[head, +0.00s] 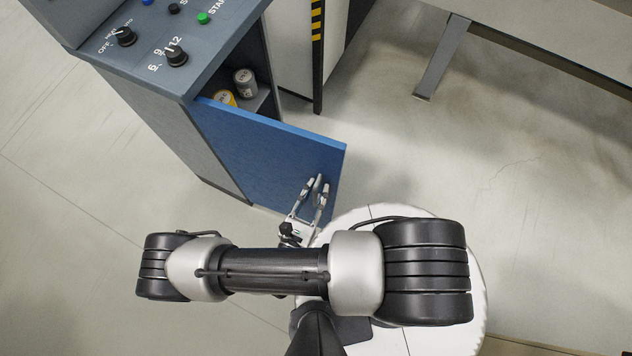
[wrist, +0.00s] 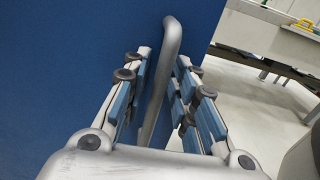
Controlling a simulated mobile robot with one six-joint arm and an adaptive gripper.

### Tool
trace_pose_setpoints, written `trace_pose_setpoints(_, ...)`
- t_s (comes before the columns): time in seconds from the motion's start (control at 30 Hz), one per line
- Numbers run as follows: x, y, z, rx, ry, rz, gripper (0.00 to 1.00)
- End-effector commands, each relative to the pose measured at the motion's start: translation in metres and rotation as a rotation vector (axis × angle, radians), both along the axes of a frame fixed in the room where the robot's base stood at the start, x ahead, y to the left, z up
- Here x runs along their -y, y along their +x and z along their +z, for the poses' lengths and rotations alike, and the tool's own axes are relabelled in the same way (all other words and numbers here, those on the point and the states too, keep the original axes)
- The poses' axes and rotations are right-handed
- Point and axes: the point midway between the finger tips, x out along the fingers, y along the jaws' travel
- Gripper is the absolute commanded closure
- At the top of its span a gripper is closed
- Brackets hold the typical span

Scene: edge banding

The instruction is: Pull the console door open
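The console (head: 185,85) stands at the upper left in the head view. Its blue door (head: 262,152) stands ajar, swung out from the cabinet front, with the interior partly showing behind it. The door's blue face also fills the left of the wrist view (wrist: 60,70). A grey bar handle (wrist: 170,45) is on the door face; in the head view it shows small near the door's outer edge (head: 318,187). My gripper (wrist: 165,65) is at the handle, one finger on each side of it. The fingers are apart, with a visible gap to the bar on the left.
Cans, one grey (head: 245,82) and one yellow (head: 225,98), stand inside the cabinet. Knobs and buttons are on the console top. A post with yellow-black stripes (head: 317,40) and a bench leg (head: 440,60) are behind. The floor right of the door is clear.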

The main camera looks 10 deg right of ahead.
Motion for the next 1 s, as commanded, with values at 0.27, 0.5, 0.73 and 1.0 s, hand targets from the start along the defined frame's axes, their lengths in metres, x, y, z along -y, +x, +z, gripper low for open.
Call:
trace_pose_setpoints(0.27,0.000,0.000,0.000,0.001,0.000,0.000,0.69)
trace_pose_setpoints(0.5,-0.010,-0.010,0.001,0.002,0.001,0.005,0.69)
trace_pose_setpoints(0.73,-0.035,-0.045,0.000,0.002,0.003,0.009,0.69)
trace_pose_setpoints(1.0,-0.064,-0.085,0.000,0.002,0.002,0.004,0.69)
